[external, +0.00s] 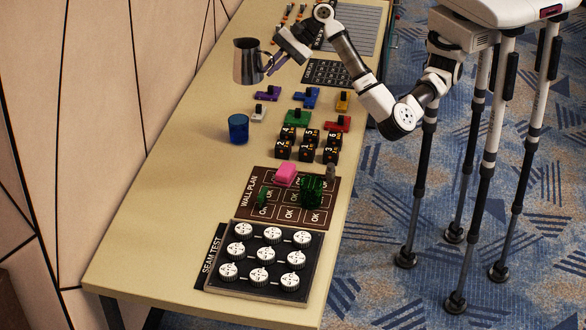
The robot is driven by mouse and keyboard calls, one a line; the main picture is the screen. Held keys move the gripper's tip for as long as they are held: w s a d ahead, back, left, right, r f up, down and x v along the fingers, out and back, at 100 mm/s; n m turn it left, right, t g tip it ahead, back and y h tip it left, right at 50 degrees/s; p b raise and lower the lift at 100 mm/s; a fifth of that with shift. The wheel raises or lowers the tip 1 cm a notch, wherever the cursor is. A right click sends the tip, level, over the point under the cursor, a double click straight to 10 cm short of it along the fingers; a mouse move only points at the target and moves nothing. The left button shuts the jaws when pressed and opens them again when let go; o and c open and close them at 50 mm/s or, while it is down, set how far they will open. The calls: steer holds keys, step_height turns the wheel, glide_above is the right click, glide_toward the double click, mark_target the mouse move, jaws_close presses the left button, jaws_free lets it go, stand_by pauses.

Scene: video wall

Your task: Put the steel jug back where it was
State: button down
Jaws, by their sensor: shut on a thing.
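The steel jug (248,62) is a grey metal pitcher, upright, with its handle on its right side. My gripper (273,62) is shut on the jug's handle. The jug appears to be held above the far left part of the long tan table (170,200), near its wall-side edge. I cannot tell exactly how high it is. The gripper's fingertips are small and partly merged with the handle in this view. No marked spot for the jug can be made out.
A blue cup (238,128) stands below the jug. Coloured sliders (297,118) and black numbered cubes (308,148) fill the middle. A wall plan board (240,208) holds a pink block (287,174) and green pieces. A dial board (262,290) lies nearest. The left strip is clear.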

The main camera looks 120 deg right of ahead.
mark_target(254, 67)
steer(key=w, duration=0.1)
steer(key=w+d, duration=0.1)
steer(key=w+n+y, duration=0.1)
steer(key=shift+d+r, duration=0.35)
steer(key=shift+w+d+f+n+y+p, duration=0.15)
steer(key=shift+w+f+n+y, duration=0.1)
steer(key=shift+w+f, duration=0.15)
steer(key=shift+w+d+f+n+y+p, duration=0.1)
steer(key=shift+w+f+n+y+p, duration=0.05)
steer(key=shift+w+f+y, duration=0.15)
steer(key=d+f+p, duration=0.1)
steer(key=d+f, duration=0.1)
steer(key=f, duration=1.1)
steer(key=w+d+f+n+y+p, duration=0.1)
steer(key=d+f+p, duration=0.1)
steer(key=f, duration=1.1)
steer(key=d+f+n+p, duration=0.1)
steer(key=d+f, duration=0.2)
steer(key=f, duration=1)
steer(key=shift+w+f+g+y+p, duration=0.15)
steer(key=shift+f+g+y+p, duration=0.15)
steer(key=shift+y+p, duration=0.05)
steer(key=c, duration=2)
jaws_free()
steer(key=o, duration=0.4)
